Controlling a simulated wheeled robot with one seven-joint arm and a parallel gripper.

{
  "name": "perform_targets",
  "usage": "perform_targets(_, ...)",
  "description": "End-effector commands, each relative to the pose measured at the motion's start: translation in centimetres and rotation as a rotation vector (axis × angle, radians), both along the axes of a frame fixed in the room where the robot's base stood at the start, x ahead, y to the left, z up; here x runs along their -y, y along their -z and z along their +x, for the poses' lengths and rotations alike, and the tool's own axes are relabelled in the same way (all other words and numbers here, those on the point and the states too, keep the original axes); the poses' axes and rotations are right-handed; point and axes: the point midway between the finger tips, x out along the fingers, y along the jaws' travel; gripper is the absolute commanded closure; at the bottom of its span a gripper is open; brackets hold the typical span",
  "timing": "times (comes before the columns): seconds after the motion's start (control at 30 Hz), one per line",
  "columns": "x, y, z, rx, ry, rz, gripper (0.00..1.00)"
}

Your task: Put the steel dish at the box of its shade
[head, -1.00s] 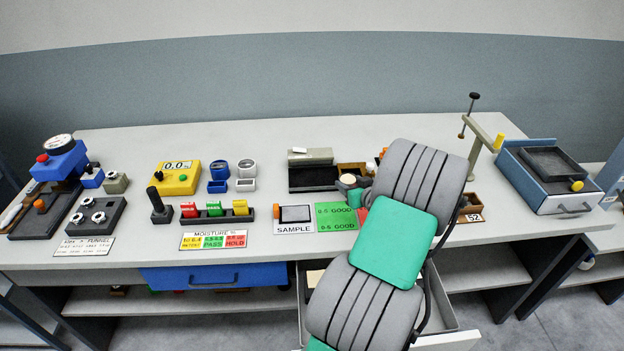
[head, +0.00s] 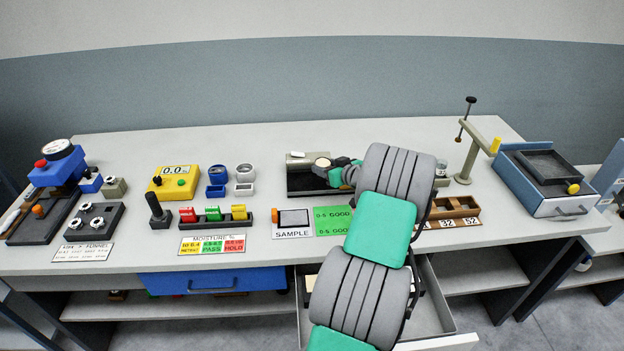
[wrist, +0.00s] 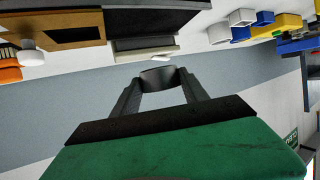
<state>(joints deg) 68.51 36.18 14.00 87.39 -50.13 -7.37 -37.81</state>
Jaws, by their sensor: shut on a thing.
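My gripper (head: 336,172) is shut on a small round grey dish (head: 322,162) with a pale inside. The dish also shows between my fingers in the wrist view (wrist: 158,77). In the head view it appears in front of a black-bedded grey device (head: 303,181); its height above it is hard to tell. Left of it stand a blue box (head: 216,191) and a light grey box (head: 245,189). A blue round piece (head: 217,173) and a grey round piece (head: 244,172) stand behind them. Which box is meant is not certain from the picture.
A yellow meter (head: 174,181) and red, green and yellow blocks on a dark strip (head: 213,216) stand left. A numbered wooden tray (head: 458,208) and a clamp stand (head: 466,150) are right. A drawer (head: 434,300) is open below.

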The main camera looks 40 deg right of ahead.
Motion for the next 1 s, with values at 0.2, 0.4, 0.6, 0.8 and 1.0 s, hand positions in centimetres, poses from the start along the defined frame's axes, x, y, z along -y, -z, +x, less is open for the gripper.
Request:
perform_targets(0.2, 0.2, 4.7, 4.7, -0.001, -0.001, 0.002, 1.00)
perform_targets(0.4, 0.4, 6.5, 6.4, 0.001, 0.000, -0.001, 1.00)
perform_targets(0.6, 0.4, 9.6, 6.7, 0.001, 0.002, 0.000, 1.00)
perform_targets(0.8, 0.4, 9.3, 6.7, 0.002, 0.002, -0.001, 1.00)
perform_targets(1.0, 0.4, 9.8, 6.7, 0.001, 0.002, -0.001, 1.00)
